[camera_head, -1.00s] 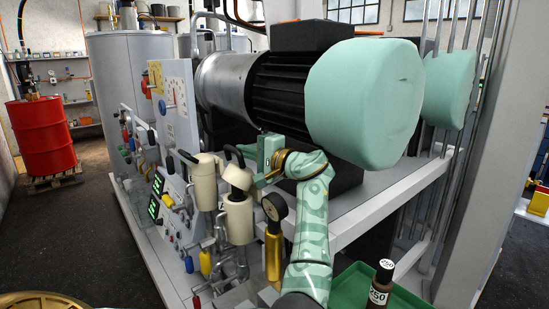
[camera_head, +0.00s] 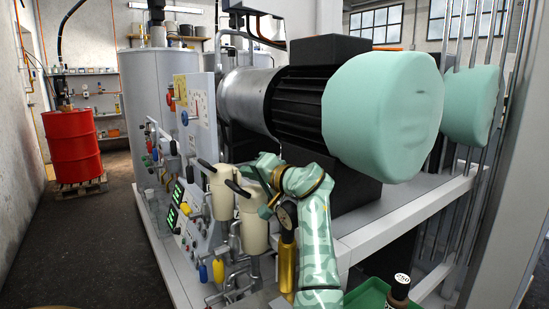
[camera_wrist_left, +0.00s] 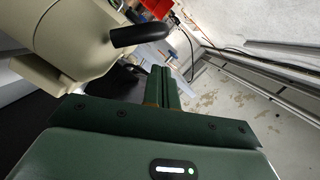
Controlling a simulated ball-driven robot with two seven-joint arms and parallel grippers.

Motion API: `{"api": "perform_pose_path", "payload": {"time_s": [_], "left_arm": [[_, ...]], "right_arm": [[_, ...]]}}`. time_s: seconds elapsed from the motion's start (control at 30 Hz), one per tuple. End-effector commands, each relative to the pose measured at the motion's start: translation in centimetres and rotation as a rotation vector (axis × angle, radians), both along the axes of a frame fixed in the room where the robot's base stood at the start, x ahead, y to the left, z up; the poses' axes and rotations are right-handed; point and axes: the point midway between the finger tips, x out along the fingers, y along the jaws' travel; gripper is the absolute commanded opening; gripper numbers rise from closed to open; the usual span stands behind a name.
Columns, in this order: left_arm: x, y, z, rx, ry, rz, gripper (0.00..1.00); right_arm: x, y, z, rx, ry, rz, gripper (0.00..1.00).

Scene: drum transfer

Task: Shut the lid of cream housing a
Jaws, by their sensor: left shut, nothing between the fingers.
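Two cream housings with black lid handles stand side by side at the skid's front in the head view. The rear one (camera_head: 219,195) has its lid on top. The nearer one (camera_head: 255,233) has its lid (camera_head: 246,190) down or nearly down; I cannot tell if it is fully seated. Which is housing a cannot be told. My left gripper (camera_head: 264,192) is right beside the nearer lid, its fingers partly hidden. In the left wrist view its fingers (camera_wrist_left: 163,88) are shut and empty, with a cream housing (camera_wrist_left: 75,40) and black handle (camera_wrist_left: 142,35) at upper left. My right gripper is not in view.
A large motor with a mint end cover (camera_head: 385,115) is behind. A green tray (camera_head: 368,296) with a dark bottle (camera_head: 399,291) is at lower right.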

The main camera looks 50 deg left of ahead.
Motion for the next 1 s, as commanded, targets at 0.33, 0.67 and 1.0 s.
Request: {"api": "perform_pose_path", "payload": {"time_s": [0.33, 0.67, 1.0], "left_arm": [[0.0, 0.0, 0.5, 0.001, 0.0, 0.0, 0.0], [-1.9, -2.3, 7.1, 0.001, -0.008, 0.0, 0.0], [-6.7, -8.3, 11.7, -0.002, -0.003, -0.002, 0.0]], "right_arm": [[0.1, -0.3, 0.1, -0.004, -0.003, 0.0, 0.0], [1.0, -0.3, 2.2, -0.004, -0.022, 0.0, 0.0], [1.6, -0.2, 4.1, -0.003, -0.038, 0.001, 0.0]]}}
